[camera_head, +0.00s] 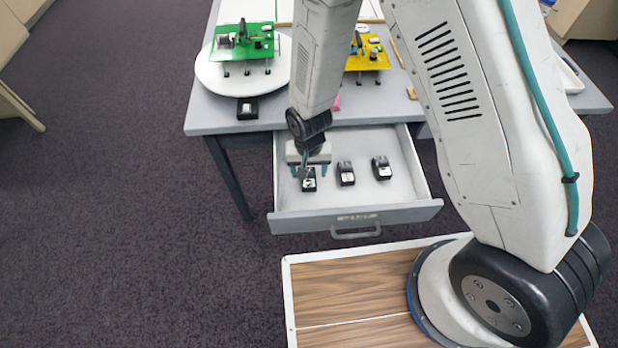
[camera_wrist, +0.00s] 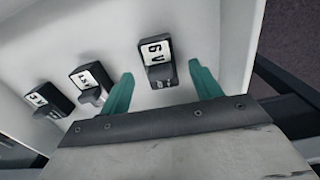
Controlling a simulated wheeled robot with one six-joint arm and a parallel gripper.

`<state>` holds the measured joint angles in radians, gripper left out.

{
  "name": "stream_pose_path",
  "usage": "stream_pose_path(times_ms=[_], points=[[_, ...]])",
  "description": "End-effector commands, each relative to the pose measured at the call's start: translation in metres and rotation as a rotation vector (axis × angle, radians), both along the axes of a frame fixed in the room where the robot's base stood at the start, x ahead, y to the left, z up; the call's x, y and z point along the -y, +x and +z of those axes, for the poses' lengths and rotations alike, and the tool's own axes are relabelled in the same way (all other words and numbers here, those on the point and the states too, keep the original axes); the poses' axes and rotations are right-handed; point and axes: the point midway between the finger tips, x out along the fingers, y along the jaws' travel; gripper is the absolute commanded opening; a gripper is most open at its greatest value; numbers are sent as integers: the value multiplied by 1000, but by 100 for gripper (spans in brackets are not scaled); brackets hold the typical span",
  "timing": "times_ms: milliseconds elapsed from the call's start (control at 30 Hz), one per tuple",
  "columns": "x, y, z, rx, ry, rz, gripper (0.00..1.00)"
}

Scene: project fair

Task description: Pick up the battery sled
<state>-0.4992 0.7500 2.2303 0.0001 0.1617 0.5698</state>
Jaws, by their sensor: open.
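Several small black sleds with white labels are in view, and three of them are inside the open drawer. The left sled (camera_head: 309,184) is under my gripper (camera_head: 308,170). It also shows in the wrist view (camera_wrist: 157,55), with a label that seems to read 6V or 9V. There the two teal fingers of my gripper (camera_wrist: 160,72) are open, one on each side of its near end, with gaps on both sides. The middle sled (camera_head: 346,173) and the right sled (camera_head: 381,168) stand apart from it. Whether the fingertips are at the sled's height is hard to tell.
The drawer (camera_head: 412,212) is pulled out from the grey table (camera_head: 205,118). Its walls surround the sleds. On the table are a green board (camera_head: 262,47) on a round white plate (camera_head: 215,77), a yellow board (camera_head: 377,62) and another black block (camera_head: 247,108).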

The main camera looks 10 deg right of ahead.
Motion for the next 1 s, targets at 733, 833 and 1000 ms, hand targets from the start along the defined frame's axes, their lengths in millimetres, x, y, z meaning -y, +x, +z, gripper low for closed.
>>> stream_pose_path(times_ms=[733, 833, 1000], points=[[-1, 0, -17, 0, 0, 2, 18], [-1, 0, -16, 0, 0, 2, 18], [-1, 0, -9, 2, 1, 2, 18]])
